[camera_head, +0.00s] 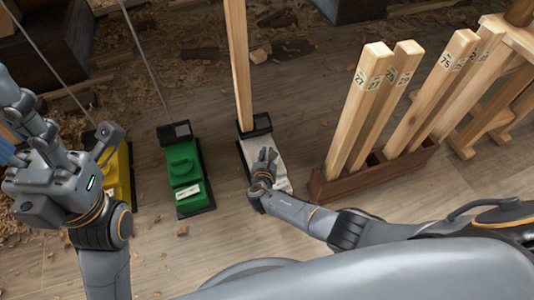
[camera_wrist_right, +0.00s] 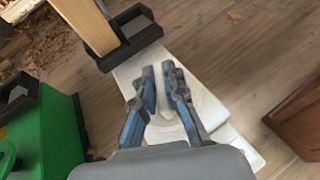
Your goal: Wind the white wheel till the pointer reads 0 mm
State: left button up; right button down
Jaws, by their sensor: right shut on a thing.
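The white unit (camera_head: 277,176) stands on the floor near the middle of the head view, with a tall wooden post (camera_head: 238,60) rising from its black bracket. My right gripper (camera_head: 265,155) is over its top. In the right wrist view the fingers of this gripper (camera_wrist_right: 167,75) are close together over the white unit (camera_wrist_right: 205,104). They are shut on the white wheel (camera_wrist_right: 165,131), which is mostly hidden by the fingers and gripper body. No pointer or scale can be read. My left gripper (camera_head: 78,143) is at the far left, its fingers apart, empty.
A green unit (camera_head: 183,165) with a green wheel stands left of the white one, and a yellow unit (camera_head: 124,170) further left. A brown rack (camera_head: 370,176) of numbered wooden posts (camera_head: 358,105) stands to the right. Wood shavings litter the floor behind.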

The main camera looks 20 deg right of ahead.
jog(key=shift+d, duration=0.2)
jog(key=c, duration=1.4)
grip_release()
jog(key=shift+a, duration=0.1)
jog(key=shift+s+a+r, duration=0.1)
jog(key=shift+s+a, duration=0.1)
jog(key=shift+s, duration=0.2)
jog(key=v, duration=1.1)
